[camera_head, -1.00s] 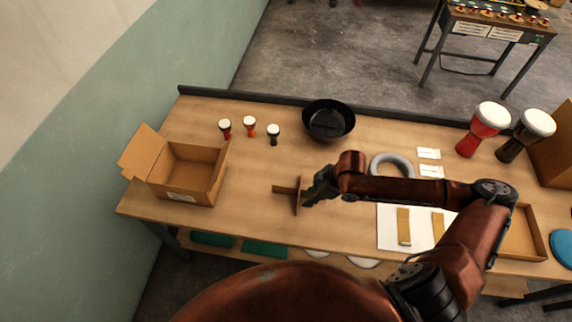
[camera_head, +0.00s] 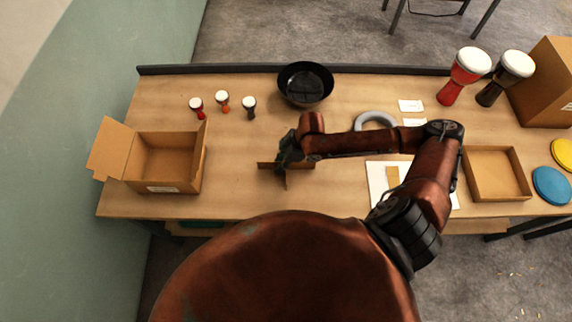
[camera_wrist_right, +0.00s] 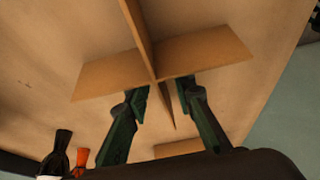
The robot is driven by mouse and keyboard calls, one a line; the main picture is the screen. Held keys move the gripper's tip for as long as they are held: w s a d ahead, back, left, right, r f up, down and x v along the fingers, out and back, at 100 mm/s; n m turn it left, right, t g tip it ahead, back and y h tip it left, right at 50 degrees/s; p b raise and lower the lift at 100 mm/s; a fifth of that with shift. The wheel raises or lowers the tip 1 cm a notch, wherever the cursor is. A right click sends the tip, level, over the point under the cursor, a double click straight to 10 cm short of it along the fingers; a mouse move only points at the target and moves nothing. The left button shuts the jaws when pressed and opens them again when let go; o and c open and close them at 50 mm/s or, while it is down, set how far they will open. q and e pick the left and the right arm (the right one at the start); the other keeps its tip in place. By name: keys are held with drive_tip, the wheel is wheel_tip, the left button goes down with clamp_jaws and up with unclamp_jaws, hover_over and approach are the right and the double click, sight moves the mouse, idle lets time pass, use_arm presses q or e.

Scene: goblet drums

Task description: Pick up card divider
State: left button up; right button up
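The card divider, two brown card panels crossed at right angles, stands on the table in the head view (camera_head: 286,181), partly hidden under my right gripper. It also shows in the right wrist view (camera_wrist_right: 205,55). My right gripper (camera_head: 284,158) is over the crossing of the panels. In the right wrist view its two dark green fingers (camera_wrist_right: 162,88) are apart, one on each side of one panel, with gaps showing between them and the card. My left gripper is not in view.
An open cardboard box (camera_head: 165,178) stands at the left. Three small drums (camera_head: 222,101) and a black bowl (camera_head: 305,86) are behind the gripper. A grey ring (camera_head: 374,121), a white sheet (camera_head: 376,180) and a shallow box (camera_head: 497,174) lie to the right.

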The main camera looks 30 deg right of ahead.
drive_tip(key=shift+f, duration=0.15)
drive_tip(key=c, duration=0.4)
clamp_jaws()
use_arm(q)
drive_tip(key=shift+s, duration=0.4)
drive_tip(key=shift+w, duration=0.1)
